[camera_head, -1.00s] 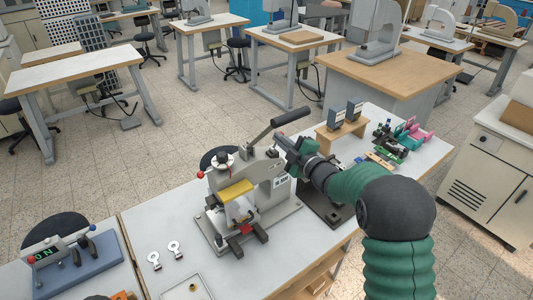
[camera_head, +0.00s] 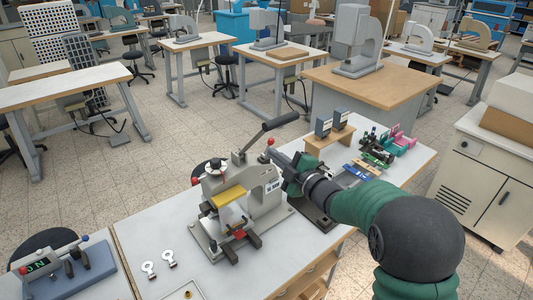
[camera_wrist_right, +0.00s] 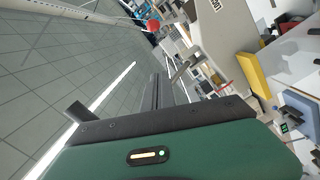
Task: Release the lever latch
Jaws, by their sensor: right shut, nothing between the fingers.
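The grey foil stamping press (camera_head: 262,188) stands on the white table. Its long lever (camera_head: 265,133) slants up to the right and ends in a black grip. A small red knob (camera_head: 271,141) shows just below the lever, by the press's right side; I cannot tell which part carries it. My right gripper (camera_head: 276,158) is shut and empty, just below this knob, with a narrow gap seen in this view. In the right wrist view its dark fingers (camera_wrist_right: 156,92) are together, and a red ball (camera_wrist_right: 153,27) shows beyond their tips. My left gripper is out of view.
A wooden stand (camera_head: 330,138) with dark blocks and several small coloured fixtures (camera_head: 388,146) stand right of the press. Two metal tags (camera_head: 149,269) and a shallow tray (camera_head: 186,292) lie at the front left. A blue device (camera_head: 80,273) is farther left.

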